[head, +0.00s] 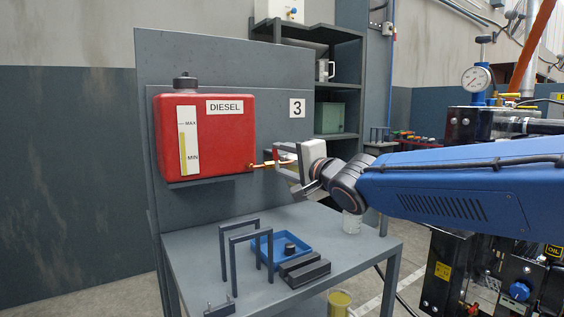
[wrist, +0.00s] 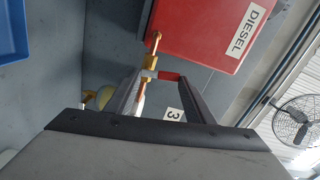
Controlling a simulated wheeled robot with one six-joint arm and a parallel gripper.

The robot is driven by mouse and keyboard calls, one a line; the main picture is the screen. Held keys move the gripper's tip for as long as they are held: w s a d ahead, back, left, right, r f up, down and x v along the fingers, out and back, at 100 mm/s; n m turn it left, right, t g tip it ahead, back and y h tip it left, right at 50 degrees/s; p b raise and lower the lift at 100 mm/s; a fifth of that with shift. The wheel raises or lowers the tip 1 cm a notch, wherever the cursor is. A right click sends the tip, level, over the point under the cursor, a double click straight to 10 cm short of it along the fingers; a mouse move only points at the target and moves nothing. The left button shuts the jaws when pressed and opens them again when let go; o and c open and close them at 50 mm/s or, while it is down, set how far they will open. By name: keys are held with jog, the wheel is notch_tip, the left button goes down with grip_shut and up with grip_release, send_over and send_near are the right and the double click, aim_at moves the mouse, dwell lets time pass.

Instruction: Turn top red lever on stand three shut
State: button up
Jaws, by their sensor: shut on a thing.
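The red lever (wrist: 169,76) sits on a brass valve (wrist: 152,54) that comes out of the red DIESEL tank (wrist: 205,25). In the head view the lever (head: 276,153) stands upright at the brass outlet (head: 262,165), at the tank's lower right. My gripper (head: 284,161) reaches in from the right. In the wrist view my gripper's two dark fingers (wrist: 159,77) are on either side of the lever, shut on it. The fingers and gripper body hide part of the valve.
The tank (head: 205,135) hangs on a grey panel marked 3 (head: 297,107). Engine equipment (head: 470,130) stands at the right.

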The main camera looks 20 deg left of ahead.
jog(key=shift+w+d+f+m, duration=0.1)
jog(key=shift+w+m, duration=0.05)
jog(key=shift+m, duration=0.75)
jog(key=o, duration=1.1)
jog(key=shift+c, duration=0.2)
jog(key=shift+d, duration=0.1)
jog(key=v, duration=1.7)
jog(key=shift+d, duration=0.2)
